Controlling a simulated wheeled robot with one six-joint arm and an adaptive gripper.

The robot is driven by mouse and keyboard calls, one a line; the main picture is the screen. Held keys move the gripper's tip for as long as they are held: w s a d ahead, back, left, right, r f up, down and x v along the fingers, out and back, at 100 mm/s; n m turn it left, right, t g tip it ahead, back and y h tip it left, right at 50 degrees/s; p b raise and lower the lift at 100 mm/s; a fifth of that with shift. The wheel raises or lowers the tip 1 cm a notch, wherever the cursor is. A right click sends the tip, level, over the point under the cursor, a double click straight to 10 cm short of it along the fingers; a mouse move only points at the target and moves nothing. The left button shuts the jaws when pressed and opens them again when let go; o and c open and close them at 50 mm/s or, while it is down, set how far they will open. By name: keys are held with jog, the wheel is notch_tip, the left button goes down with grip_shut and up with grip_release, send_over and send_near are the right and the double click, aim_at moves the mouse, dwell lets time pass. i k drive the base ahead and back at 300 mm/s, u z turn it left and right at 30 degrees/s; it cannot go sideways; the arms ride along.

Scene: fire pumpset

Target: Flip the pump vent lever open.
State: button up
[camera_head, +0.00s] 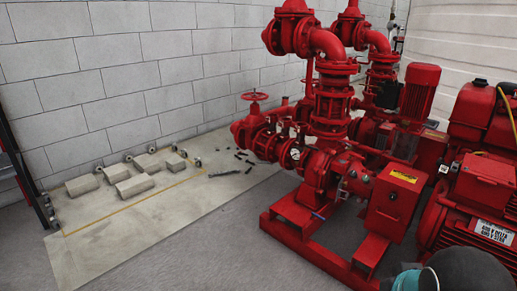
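The red pumpset (325,165) stands right of centre on a red base frame. A small blue-handled lever (318,215) sticks out low on the pump's front side, just above the base frame. It is too small to tell for sure whether this is the vent lever, or whether it is open or closed. Small metal fittings (348,185) show on the pump casing, beside a red box with a yellow label (404,177). My gripper is not in view; a dark, rounded part with a teal cap at the bottom right edge looks like my arm.
A red handwheel valve (255,97) juts out left of the pump. Concrete blocks (137,185) and scattered small dark parts (225,173) lie on a pale slab by the block wall. A red engine or motor unit (485,190) stands at the right. Grey floor left of the base frame is clear.

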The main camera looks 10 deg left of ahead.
aim_at(306, 146)
jog(key=u, duration=0.3)
jog(key=i, duration=1.05)
jog(key=z, duration=0.8)
